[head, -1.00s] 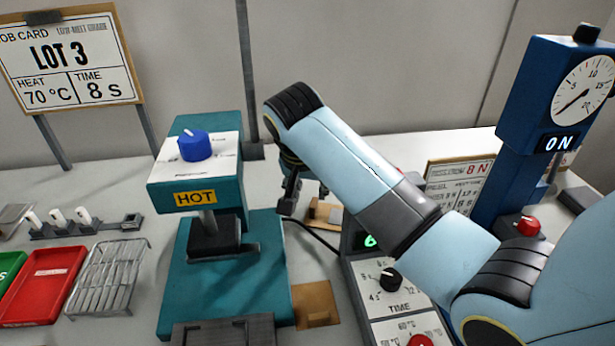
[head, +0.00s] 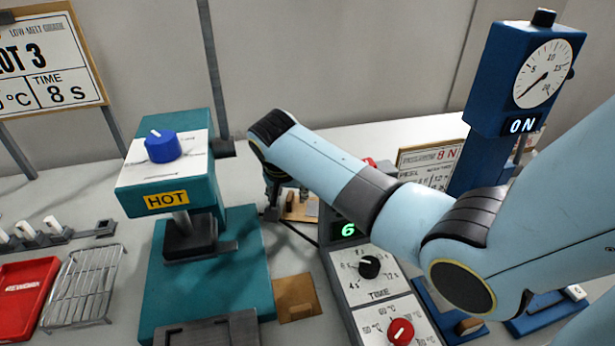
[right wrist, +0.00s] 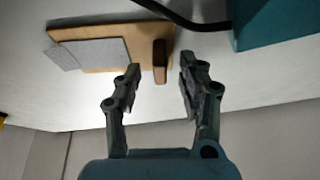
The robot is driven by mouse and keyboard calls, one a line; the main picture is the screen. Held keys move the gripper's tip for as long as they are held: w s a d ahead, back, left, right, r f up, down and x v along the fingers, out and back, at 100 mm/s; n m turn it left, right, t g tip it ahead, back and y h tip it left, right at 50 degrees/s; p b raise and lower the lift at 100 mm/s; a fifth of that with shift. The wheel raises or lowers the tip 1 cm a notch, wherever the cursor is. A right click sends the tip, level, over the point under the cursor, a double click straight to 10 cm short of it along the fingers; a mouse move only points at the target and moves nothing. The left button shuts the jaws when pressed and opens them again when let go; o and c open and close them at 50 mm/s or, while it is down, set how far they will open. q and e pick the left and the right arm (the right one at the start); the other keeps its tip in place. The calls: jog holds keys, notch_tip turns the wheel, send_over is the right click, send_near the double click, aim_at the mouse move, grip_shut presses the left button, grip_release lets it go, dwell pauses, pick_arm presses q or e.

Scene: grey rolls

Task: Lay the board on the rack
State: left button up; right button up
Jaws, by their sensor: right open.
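A tan board (right wrist: 85,32) with grey strips on it and a wooden grip block (right wrist: 160,60) at one end shows in the right wrist view. In the head view the board (head: 300,208) lies on the table behind the control box, partly hidden by my right arm. My right gripper (right wrist: 160,76) is open, its fingertips on either side of the grip block in the picture; contact cannot be told. It also shows in the head view (head: 285,203). The wire rack (head: 84,287) stands empty at the left. My left gripper is not in view.
A teal press (head: 207,270) marked HOT stands between rack and board. A second tan piece (head: 297,298) lies beside its base. A red tray (head: 25,287) is left of the rack. A control box (head: 370,268) and a blue gauge stand (head: 500,110) are at the right.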

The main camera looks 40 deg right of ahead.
jog(key=shift+w+d+f, duration=0.1)
jog(key=shift+f, duration=0.2)
grip_shut()
